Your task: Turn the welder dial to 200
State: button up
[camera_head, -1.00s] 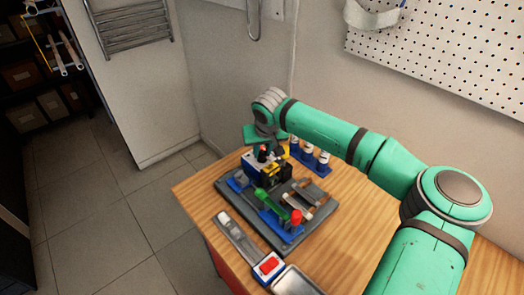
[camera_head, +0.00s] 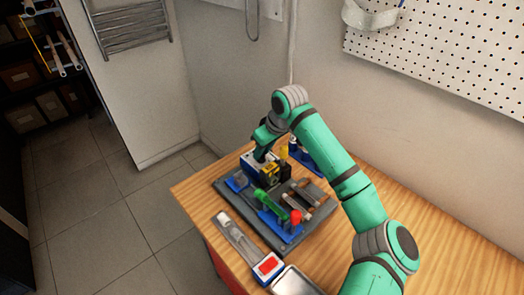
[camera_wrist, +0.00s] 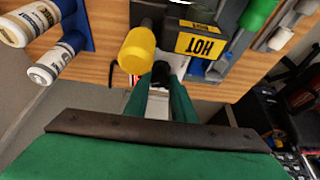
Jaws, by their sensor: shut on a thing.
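The welder (camera_head: 270,173) is a dark block with a yellow band, on the grey tray (camera_head: 222,188) at the back of the bench. In the wrist view its black part (camera_wrist: 190,14) carries a yellow "HOT" label. My gripper (camera_head: 263,153) points down at the welder's top. In the wrist view my gripper (camera_wrist: 162,88) has its green fingers closed around a small black knob, the welder dial (camera_wrist: 160,70). The fingers cover most of the dial. I cannot read its scale or any number.
A yellow-capped piece (camera_wrist: 137,50) stands close beside my fingers. Blue-stand bottles (camera_head: 305,153) are behind right. A green-handled tool (camera_head: 266,201) and a red-capped piece (camera_head: 296,216) lie nearer on the tray. The pegboard wall (camera_head: 440,65) is right; bare bench shows at right.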

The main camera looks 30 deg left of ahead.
jog(key=n+g, duration=0.1)
jog(key=n, duration=0.3)
jog(key=shift+a+f+n+g, duration=0.1)
jog(key=shift+n+g, duration=0.2)
jog(key=shift+g, duration=0.1)
jog(key=shift+w+n+g, duration=0.2)
jog(key=shift+n+g, duration=0.6)
jog(key=shift+n, duration=1.2)
jog(key=o, duration=1)
jog(key=shift+w, duration=0.1)
jog(key=v, duration=1.1)
jog(key=shift+a, duration=0.15)
